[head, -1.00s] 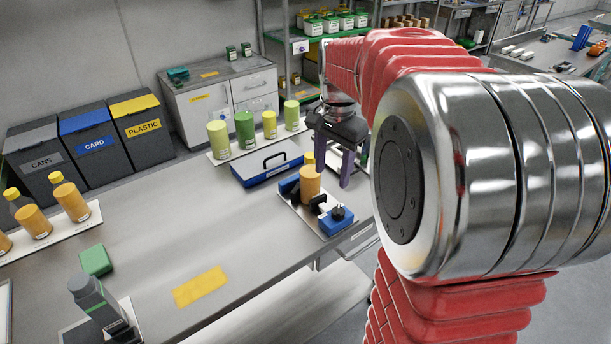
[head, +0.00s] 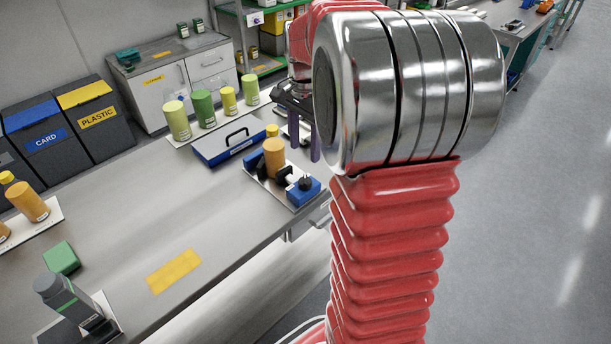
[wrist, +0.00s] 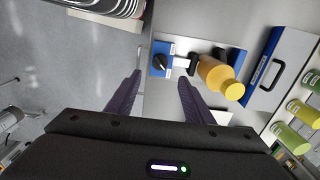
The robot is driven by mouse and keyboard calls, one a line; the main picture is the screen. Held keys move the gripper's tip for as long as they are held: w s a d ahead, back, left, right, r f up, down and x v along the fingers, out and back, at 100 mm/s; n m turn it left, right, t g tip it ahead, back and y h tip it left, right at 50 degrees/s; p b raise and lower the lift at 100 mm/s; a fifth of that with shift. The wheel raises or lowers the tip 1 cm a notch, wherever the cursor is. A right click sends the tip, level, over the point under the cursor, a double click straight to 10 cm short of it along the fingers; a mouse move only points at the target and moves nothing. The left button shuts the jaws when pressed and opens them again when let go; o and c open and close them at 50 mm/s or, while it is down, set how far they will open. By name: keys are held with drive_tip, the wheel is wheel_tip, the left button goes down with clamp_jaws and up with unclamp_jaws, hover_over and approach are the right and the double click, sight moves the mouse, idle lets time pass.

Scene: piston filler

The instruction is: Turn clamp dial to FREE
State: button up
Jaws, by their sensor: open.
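The clamp dial is a black knob (head: 305,184) on a blue block (head: 299,195) at the front right end of a small fixture on the bench. The dial (wrist: 160,62) also shows in the wrist view, between and just beyond my fingertips; its setting is too small to read. An orange bottle with a yellow cap (head: 274,158) stands in the fixture beside black clamp parts (wrist: 190,64). My gripper (wrist: 160,77) is open and empty, its purple fingers spread on either side of the dial's line. In the head view my gripper (head: 305,153) is partly hidden by my arm.
A blue case with a black handle (head: 229,145) lies behind the fixture, with several green and yellow containers (head: 203,108) beyond. A yellow patch (head: 174,271) and green block (head: 61,258) lie on the bench. Open floor (head: 540,190) is at right.

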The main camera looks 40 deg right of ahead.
sight(305, 180)
wheel_tip(305, 180, down, 11)
drive_tip(key=shift+f, duration=0.15)
idle(0.4)
drive_tip(key=shift+c, duration=0.2)
drive_tip(key=c, duration=0.9)
drive_tip(key=shift+d, duration=0.1)
drive_tip(key=shift+c, duration=0.5)
